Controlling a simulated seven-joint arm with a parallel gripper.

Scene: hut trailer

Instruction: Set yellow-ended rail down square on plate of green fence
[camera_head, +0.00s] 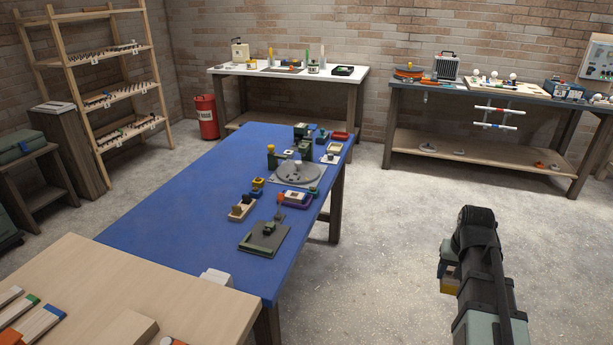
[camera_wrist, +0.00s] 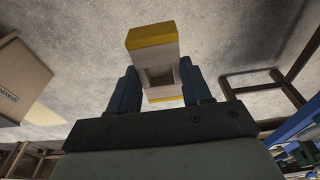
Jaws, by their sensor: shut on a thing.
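My gripper (camera_head: 450,264) is over the open floor at the right of the head view, well apart from the tables. In the wrist view my gripper (camera_wrist: 160,82) is shut on a pale rail with yellow ends (camera_wrist: 152,36), which sits between its two dark fingers. In the head view only a small yellow part of the rail (camera_head: 449,286) shows; my arm hides the rest. The dark plate with the green fence (camera_head: 256,246) lies on the near right part of the blue table. The green fence (camera_head: 268,229) stands on it, with its details too small to tell.
The blue table (camera_head: 170,210) also holds a round grey disc (camera_head: 286,177), a wooden block holder (camera_head: 241,212) and several small fixtures near the plate. Its left side is clear. A light wood bench (camera_head: 90,275) with colour-ended pieces (camera_head: 40,322) adjoins it in front.

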